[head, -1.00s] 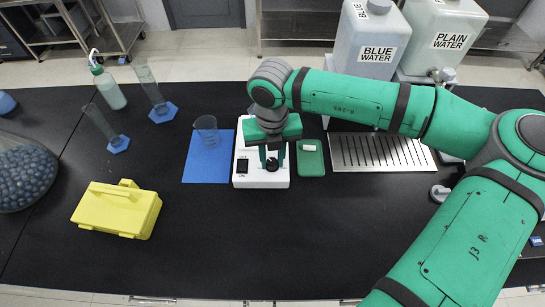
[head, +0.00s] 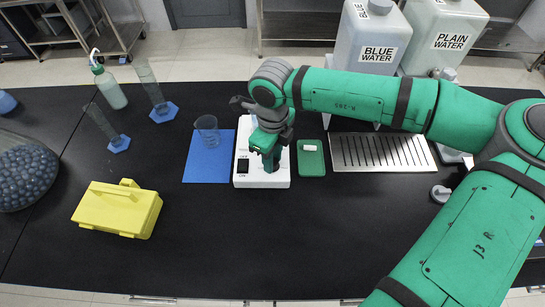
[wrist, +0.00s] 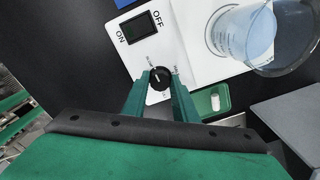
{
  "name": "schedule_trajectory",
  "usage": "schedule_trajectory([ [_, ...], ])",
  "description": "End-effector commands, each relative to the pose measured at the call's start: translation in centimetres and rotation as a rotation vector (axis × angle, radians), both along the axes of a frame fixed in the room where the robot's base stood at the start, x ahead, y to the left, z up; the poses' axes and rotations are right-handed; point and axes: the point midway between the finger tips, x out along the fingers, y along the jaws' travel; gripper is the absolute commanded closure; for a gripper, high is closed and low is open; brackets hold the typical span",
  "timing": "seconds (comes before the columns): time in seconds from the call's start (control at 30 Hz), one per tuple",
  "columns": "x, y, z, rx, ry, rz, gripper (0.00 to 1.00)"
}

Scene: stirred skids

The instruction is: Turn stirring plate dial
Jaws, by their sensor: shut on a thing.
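The white stirring plate (head: 242,178) stands on the black bench in the middle of the head view, partly hidden by my arm. Its black dial (wrist: 158,78) shows in the wrist view, with the ON/OFF switch (wrist: 138,28) to its left. My gripper (head: 271,168) points down over the front of the plate. Its two green fingers also show in the wrist view (wrist: 161,76), one on each side of the dial, shut on it. A beaker with pale blue liquid (wrist: 243,32) stands on the plate behind the dial. My arm hides it in the head view.
A blue mat (head: 200,170) with an empty beaker (head: 207,127) lies left of the plate. A green tray (head: 311,168) holding a small white piece lies close on the right, beside a metal drain grate (head: 381,152). A yellow case (head: 118,208) stands front left.

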Motion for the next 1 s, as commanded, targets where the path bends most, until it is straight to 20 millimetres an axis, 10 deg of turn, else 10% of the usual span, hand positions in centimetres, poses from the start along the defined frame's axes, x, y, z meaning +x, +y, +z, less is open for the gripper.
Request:
schedule_trajectory([
  [0.87, 0.08, 0.08, -0.02, -0.005, -0.001, 0.158, 0.96],
  [0.9, 0.08, 0.06, -0.02, -0.005, -0.001, 0.158, 0.67],
  [1.0, 0.06, -0.01, -0.02, -0.004, 0.0, 0.156, 0.55],
])
